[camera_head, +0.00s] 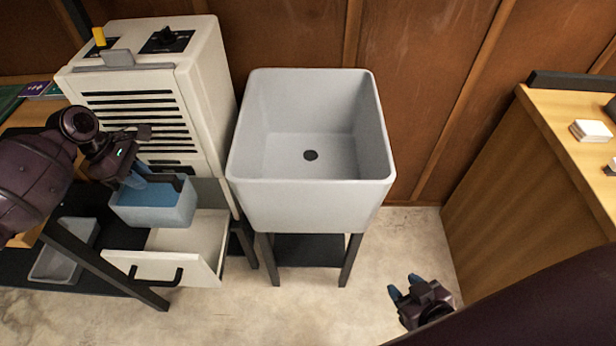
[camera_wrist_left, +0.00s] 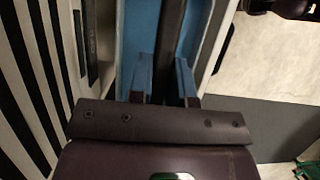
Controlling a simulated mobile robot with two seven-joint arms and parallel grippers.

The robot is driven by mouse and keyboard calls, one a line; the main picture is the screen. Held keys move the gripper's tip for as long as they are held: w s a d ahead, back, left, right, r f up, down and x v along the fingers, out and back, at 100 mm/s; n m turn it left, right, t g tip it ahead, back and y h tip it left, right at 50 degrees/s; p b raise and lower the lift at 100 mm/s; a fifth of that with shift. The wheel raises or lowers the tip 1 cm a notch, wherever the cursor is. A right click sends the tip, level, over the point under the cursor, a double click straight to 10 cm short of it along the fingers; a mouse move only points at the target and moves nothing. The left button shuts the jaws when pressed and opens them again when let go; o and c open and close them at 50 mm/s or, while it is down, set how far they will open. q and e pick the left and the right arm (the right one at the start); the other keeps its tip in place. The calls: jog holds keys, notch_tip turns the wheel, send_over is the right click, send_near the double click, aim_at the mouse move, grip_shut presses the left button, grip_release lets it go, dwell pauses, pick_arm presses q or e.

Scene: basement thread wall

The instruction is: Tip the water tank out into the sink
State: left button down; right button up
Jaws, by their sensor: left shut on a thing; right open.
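The water tank (camera_head: 155,214) is a small pale open-topped box with a blue inside and a dark bar across its top. My left gripper (camera_head: 137,181) is shut on that bar, and the tank looks level. The tank is in front of the white slatted machine and over its open drawer. The left wrist view shows the gripper's blue fingers (camera_wrist_left: 166,80) around the dark bar, with the tank's blue inside (camera_wrist_left: 133,40) beside it. The grey sink (camera_head: 308,205) stands to the right, empty, with a dark drain. My right gripper (camera_head: 404,290) is open and empty, low at the right.
The white machine (camera_head: 205,90) stands left of the sink, its drawer (camera_head: 190,250) pulled out. A grey tray (camera_head: 62,252) lies on a dark shelf at the left. A wooden cabinet (camera_head: 530,170) stands at the right. Bare floor (camera_head: 335,310) lies in front of the sink.

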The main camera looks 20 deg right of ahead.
pick_arm(q)
jog(key=shift+w+r, duration=0.1)
jog(key=shift+r, duration=0.15)
dwell(0.5)
